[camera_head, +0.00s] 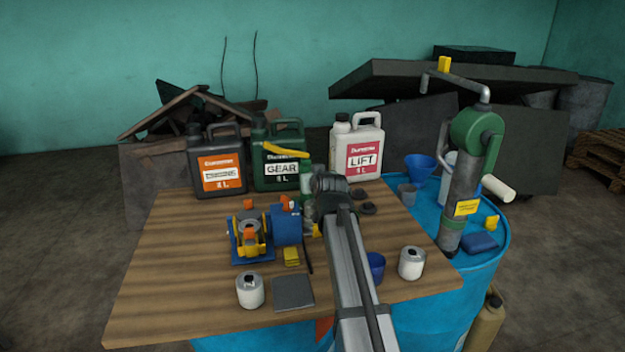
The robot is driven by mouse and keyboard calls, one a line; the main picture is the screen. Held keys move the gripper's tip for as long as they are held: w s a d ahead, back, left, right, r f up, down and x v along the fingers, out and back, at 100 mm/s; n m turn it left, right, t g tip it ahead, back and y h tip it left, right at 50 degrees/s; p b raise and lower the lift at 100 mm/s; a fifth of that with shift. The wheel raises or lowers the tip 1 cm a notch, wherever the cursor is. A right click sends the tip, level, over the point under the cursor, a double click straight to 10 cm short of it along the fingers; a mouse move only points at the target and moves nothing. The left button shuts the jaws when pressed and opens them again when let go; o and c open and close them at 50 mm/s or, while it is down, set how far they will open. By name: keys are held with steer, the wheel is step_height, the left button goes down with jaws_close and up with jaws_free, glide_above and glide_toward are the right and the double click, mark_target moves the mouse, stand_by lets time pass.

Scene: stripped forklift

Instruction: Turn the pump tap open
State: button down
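The hand pump (465,180) stands upright on the blue drum at the right, with a grey barrel and a green head. A bent grey pipe runs left from its top. A small yellow piece (445,64) sits on that pipe and looks like the tap; its setting is too small to tell. My arm reaches up from the bottom middle, and its dark end (333,188) is over the wooden table, left of the pump and apart from it. My gripper's fingers are hidden or too unclear to make out.
The wooden table (180,265) holds an orange-labelled can (218,165), a GEAR can (280,172), a LIFT can (357,150), a blue-and-yellow device (250,240) and small tins. A blue funnel (420,166) and cups stand on the blue drum (425,222) beside the pump. Dark panels lie behind.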

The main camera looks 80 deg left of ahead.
stand_by(0.5)
steer(key=c, duration=1.2)
jaws_free()
steer(key=shift+o, duration=0.2)
steer(key=shift+d, duration=0.1)
steer(key=v, duration=1.3)
steer(key=shift+w+d+r, duration=0.15)
steer(key=shift+d+r, duration=0.05)
steer(key=shift+d, duration=0.05)
